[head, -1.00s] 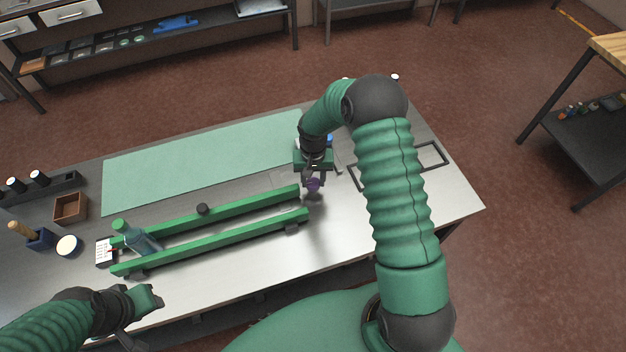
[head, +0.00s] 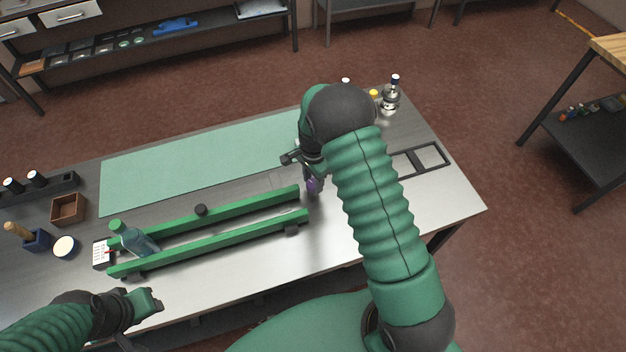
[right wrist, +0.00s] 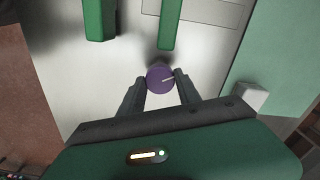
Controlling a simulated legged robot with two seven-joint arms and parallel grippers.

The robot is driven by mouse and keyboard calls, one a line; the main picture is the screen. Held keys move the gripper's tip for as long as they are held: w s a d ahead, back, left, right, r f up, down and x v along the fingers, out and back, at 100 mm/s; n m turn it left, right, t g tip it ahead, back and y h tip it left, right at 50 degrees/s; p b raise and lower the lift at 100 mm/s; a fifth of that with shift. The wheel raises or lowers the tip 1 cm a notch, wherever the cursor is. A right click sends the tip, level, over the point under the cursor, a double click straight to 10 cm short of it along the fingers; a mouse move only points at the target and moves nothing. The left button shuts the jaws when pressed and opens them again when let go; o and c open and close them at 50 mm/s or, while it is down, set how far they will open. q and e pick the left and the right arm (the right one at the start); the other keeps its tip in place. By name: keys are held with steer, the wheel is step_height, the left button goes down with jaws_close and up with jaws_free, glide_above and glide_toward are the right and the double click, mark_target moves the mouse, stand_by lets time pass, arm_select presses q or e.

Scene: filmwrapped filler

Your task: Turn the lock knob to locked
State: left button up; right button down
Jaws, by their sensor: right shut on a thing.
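The lock knob is a round purple knob (right wrist: 160,79) with a pale pointer line. In the right wrist view the line points right and slightly up. The knob also shows in the head view (head: 312,185), just past the right ends of the green rails. My right gripper (right wrist: 160,83) is shut on the knob, one finger on each side. In the head view the arm partly covers this gripper (head: 309,175). My left gripper (head: 156,301) is at the lower left, by the table's front edge, away from the knob. Its finger gap is not clear.
Two green rails (head: 250,232) lie left of the knob, with a blue-grey bottle (head: 136,241) at their left end. A green mat (head: 200,165) lies behind. A black frame (head: 433,158) and a flask (head: 391,96) are on the right.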

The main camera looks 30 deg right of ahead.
mark_target(313, 182)
steer(key=m+p, duration=0.1)
steer(key=m, duration=0.4)
steer(key=shift+w+m, duration=0.15)
steer(key=shift+m, duration=0.25)
stand_by(0.3)
steer(key=c, duration=1.3)
jaws_free()
steer(key=shift+o, duration=0.9)
steer(key=shift+d, duration=0.1)
step_height(313, 182, up, 17)
steer(key=b, duration=0.2)
steer(key=shift+f, duration=0.15)
